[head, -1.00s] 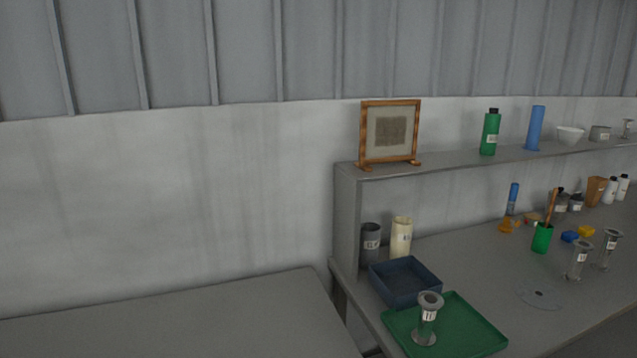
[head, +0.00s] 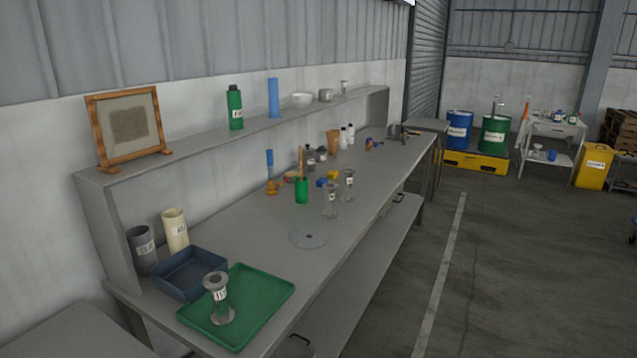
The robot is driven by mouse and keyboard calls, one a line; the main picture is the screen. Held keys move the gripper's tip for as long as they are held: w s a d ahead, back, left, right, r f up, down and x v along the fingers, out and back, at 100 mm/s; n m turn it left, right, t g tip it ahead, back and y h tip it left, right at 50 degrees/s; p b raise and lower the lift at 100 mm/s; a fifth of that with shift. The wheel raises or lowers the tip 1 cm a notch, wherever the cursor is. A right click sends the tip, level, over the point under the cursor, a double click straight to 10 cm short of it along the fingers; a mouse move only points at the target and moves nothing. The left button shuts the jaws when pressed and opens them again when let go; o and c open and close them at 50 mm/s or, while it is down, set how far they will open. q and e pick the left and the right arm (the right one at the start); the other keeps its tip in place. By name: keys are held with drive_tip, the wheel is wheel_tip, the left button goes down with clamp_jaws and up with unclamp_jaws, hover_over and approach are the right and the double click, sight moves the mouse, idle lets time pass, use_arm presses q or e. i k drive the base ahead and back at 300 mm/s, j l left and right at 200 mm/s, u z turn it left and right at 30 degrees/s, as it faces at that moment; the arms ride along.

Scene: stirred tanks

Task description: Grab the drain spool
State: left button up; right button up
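A grey flanged spool with a white label (head: 219,298) stands upright on the green tray (head: 265,297) at the near end of the bench. Two similar flanged spools stand farther along the bench, one at the left (head: 330,201) and one at the right (head: 348,185). The labels are too small to read surely, so I cannot tell which one is the drain spool. Neither of my grippers is in view.
A blue bin (head: 189,273), a cream cylinder (head: 175,230) and a dark grey cylinder (head: 142,250) stand beside the tray. A flat grey disc (head: 308,238) and a green cup (head: 301,190) are mid-bench. The floor (head: 500,270) right of the bench is clear.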

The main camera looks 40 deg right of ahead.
sight(348, 173)
drive_tip(key=z, duration=1.5)
drive_tip(key=i+u, duration=0.1)
drive_tip(key=u, duration=0.35)
